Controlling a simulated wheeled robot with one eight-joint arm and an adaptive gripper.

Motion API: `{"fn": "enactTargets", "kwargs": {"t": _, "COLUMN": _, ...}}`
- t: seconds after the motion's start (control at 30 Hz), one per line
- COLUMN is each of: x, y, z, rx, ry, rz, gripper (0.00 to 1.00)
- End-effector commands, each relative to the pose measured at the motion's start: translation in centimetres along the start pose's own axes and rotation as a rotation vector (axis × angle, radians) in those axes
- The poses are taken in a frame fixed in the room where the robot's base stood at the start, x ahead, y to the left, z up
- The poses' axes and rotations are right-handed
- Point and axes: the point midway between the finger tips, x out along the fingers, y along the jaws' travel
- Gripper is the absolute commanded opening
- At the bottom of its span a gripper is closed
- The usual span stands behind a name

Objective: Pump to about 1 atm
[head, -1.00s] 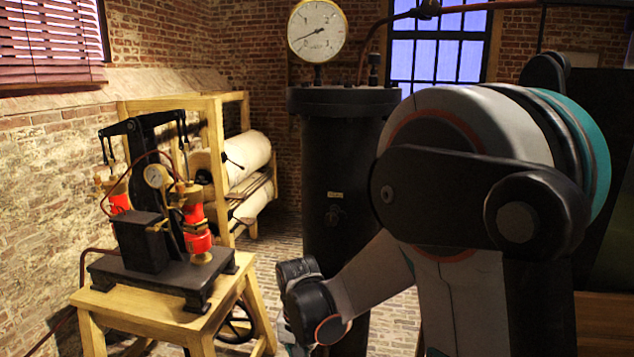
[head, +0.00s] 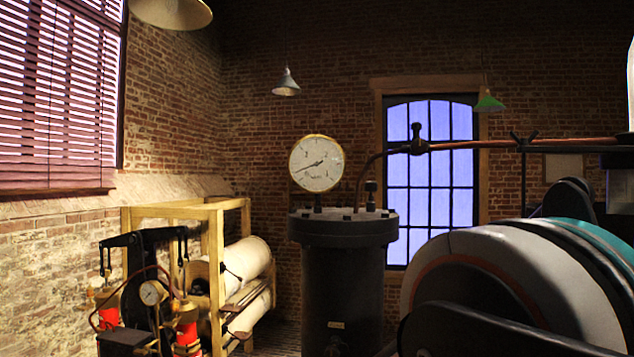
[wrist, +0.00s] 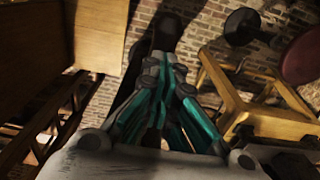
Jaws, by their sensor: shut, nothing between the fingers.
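A large brass-rimmed dial gauge (head: 316,163) stands on top of a black cylinder vessel (head: 343,275) in the head view. Its dark needle lies slantwise, with its long end to the lower left; the numbers are too small to read surely. The pump (head: 150,320), with black rocker arms and red cylinders (head: 187,335), is at lower left, cut off by the bottom edge. A small gauge (head: 152,292) sits on it, its reading too small to tell. My gripper (wrist: 165,75) shows in the wrist view with teal fingers drawn together, empty. The head view does not show it.
A wooden frame with white rolls (head: 246,262) stands behind the pump. A copper pipe (head: 480,143) runs right from the vessel. In the wrist view, a yellow wooden frame (wrist: 225,85) and a dark red round thing (wrist: 302,57) are at right, a wooden panel (wrist: 30,45) at left.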

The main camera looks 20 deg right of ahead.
Motion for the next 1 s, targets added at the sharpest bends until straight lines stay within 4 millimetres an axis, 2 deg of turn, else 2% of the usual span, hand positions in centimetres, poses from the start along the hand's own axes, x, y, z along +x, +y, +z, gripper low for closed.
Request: {"fn": "enactTargets", "kwargs": {"t": 1.0, "x": 14.3, "y": 0.0, "z": 0.0, "rx": 0.000, "ry": 0.000, "rz": 0.000, "gripper": 0.00}}
